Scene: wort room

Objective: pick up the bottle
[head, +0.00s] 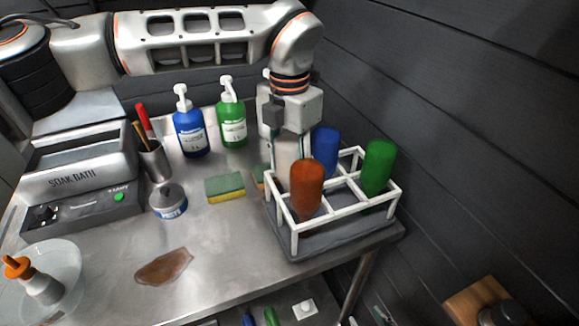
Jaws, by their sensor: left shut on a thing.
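My left arm reaches in from the left along the back, and its left gripper (287,130) points down at the back left of a white wire rack (345,209). It is shut on a pale bottle (287,152), upright at the rack's back-left place. The bottle's lower part is hidden behind an orange bottle (306,184); I cannot tell whether it is lifted. The orange bottle, a blue bottle (326,150) and a green bottle (379,166) stand in the rack, rounded ends up. My right gripper is not in view.
A blue pump bottle (190,132), green pump bottle (232,122), sponge (225,188), tin (168,203) and cup of brushes (155,162) stand left of the rack. A soak bath (85,185) is further left. A brown stain (164,267) marks the front of the steel table (225,265).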

